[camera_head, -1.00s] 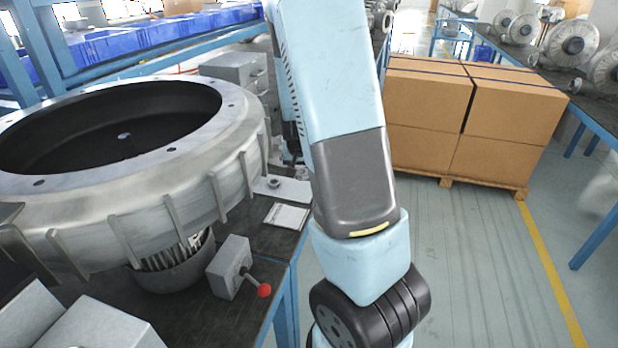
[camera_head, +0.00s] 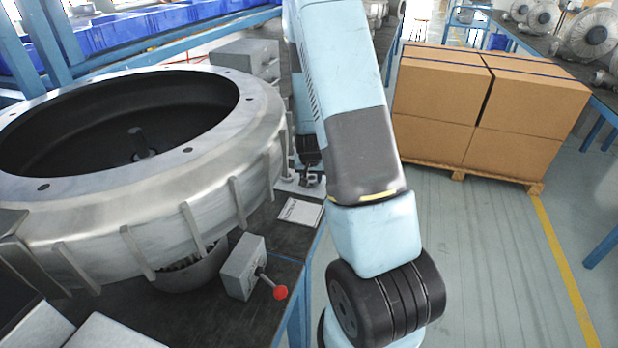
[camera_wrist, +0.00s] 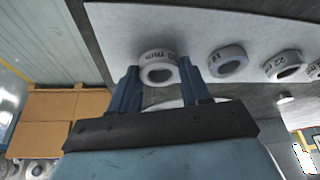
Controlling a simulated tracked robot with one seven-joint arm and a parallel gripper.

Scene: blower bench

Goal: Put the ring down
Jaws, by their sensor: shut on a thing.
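In the wrist view a pale grey ring (camera_wrist: 158,73) with dark markings on its rim sits between the two blue fingers of my gripper (camera_wrist: 158,80). The gripper is shut on it. The ring is at the white sheet (camera_wrist: 130,30); I cannot tell whether it touches the sheet or is held just above it. In the head view my own arm hides the ring, and the gripper cannot be made out clearly.
More marked rings stand in a row on the sheet, the nearest a grey ring (camera_wrist: 227,61). A large metal casing (camera_head: 230,190) fills the bench's left side, beside a grey box with a red-knobbed lever (camera_head: 243,267). Cardboard boxes (camera_head: 435,90) stand on a pallet beyond.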

